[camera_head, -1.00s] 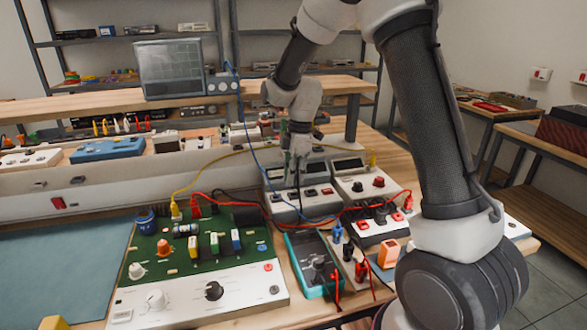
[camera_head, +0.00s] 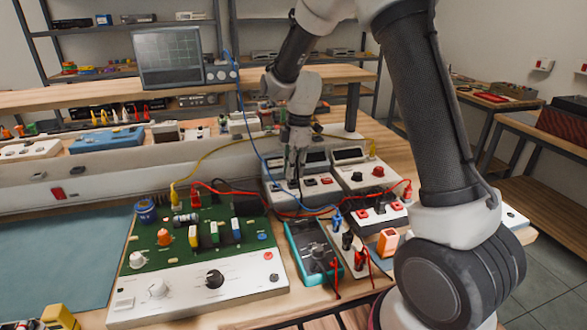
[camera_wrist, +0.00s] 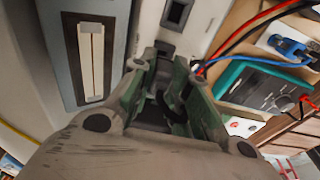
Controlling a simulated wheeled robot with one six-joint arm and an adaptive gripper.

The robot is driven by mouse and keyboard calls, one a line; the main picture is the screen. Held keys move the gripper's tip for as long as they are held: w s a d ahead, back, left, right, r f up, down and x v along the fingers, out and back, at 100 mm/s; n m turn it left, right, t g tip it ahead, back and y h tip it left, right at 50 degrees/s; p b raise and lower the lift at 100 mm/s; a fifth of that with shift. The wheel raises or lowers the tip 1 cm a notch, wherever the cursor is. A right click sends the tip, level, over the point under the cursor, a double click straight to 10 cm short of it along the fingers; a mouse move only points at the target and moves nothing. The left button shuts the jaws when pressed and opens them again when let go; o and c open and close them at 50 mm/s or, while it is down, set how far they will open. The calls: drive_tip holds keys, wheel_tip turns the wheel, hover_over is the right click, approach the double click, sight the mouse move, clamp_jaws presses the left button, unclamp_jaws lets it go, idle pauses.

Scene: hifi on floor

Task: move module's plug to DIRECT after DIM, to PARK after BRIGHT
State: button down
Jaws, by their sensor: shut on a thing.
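My gripper (camera_head: 291,181) is lowered onto the left of two white boxes, the module (camera_head: 318,194), which has dark and red fittings on its top. In the wrist view the green-sided fingers (camera_wrist: 163,100) are closed on a dark plug (camera_wrist: 173,103), mostly hidden between them. I cannot tell whether it is seated in a socket. A dark socket (camera_wrist: 176,12) shows on the white panel beyond. The DIRECT and PARK labels cannot be read. On the green board (camera_head: 190,257), a dome lamp (camera_head: 164,237) looks orange.
A second white box (camera_head: 360,178) stands close on the right. A teal meter (camera_head: 308,250) and a small socket block (camera_head: 382,216) are in front. Yellow, red and blue leads (camera_head: 262,152) cross near my gripper. A blue mat (camera_head: 60,265) lies clear at left.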

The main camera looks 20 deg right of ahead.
drive_tip(key=shift+f, duration=1)
idle(2.5)
drive_tip(key=c, duration=1.3)
unclamp_jaws()
drive_tip(key=r, duration=0.4)
drive_tip(key=d+r, duration=0.1)
drive_tip(key=r, duration=0.6)
drive_tip(key=shift+w+d+r, duration=0.1)
drive_tip(key=shift+d+r, duration=0.1)
drive_tip(key=shift+r, duration=0.2)
wheel_tip(320, 180, up, 5)
drive_tip(key=shift+r, duration=0.1)
